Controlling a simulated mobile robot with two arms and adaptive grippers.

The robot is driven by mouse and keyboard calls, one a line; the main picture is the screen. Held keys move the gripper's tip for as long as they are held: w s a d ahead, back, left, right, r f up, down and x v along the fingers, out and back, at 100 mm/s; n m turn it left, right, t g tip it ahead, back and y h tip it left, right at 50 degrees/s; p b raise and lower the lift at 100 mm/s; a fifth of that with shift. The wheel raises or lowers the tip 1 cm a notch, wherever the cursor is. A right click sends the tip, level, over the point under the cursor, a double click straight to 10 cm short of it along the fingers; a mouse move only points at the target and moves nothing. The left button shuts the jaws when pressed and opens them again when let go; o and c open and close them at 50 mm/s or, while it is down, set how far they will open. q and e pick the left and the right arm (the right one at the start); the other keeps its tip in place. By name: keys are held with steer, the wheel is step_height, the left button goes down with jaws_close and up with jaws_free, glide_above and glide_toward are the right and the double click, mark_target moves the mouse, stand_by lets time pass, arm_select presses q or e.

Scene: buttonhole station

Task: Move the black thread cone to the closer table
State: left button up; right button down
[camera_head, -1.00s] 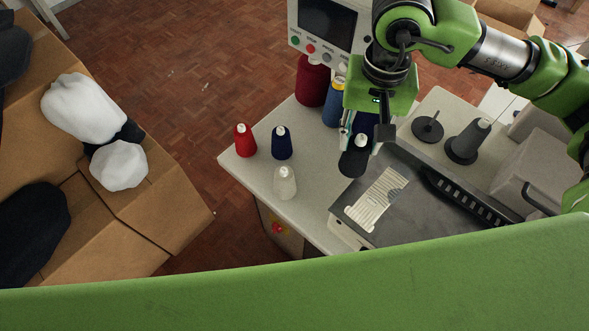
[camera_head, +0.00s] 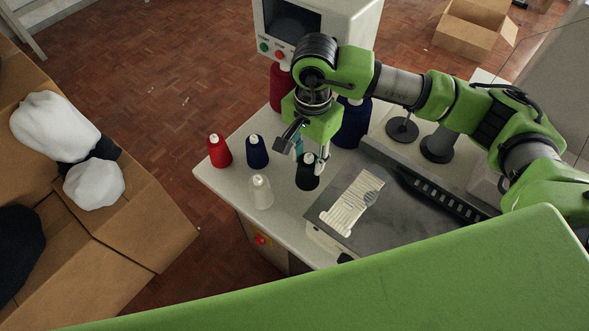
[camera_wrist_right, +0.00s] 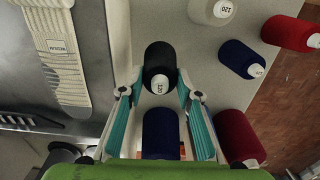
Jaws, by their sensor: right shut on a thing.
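The black thread cone (camera_head: 307,178) is at the left edge of the sewing machine bed, right of the small white cone; it also shows between the fingers in the right wrist view (camera_wrist_right: 160,62), its top label reading 120. My right gripper (camera_head: 309,162) is shut on it from above. I cannot tell if its base touches the light tabletop (camera_head: 228,189). In the wrist view, a large blue cone (camera_wrist_right: 161,134) shows between the finger bases. My left gripper is not in view.
Small red (camera_head: 219,152), blue (camera_head: 257,152) and white (camera_head: 260,192) cones stand left of the gripper. Large red (camera_head: 281,88) and blue (camera_head: 352,124) cones stand behind. The dark machine bed (camera_head: 410,212) holds a white knitted piece (camera_head: 352,200). Cardboard boxes (camera_head: 150,235) lie left.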

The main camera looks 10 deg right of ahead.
mark_target(306, 180)
step_height(306, 180, down, 6)
steer(key=shift+r+p, duration=0.1)
steer(key=shift+p, duration=0.5)
steer(key=shift+f, duration=0.2)
steer(key=c, duration=1.5)
jaws_free()
steer(key=shift+r, duration=0.1)
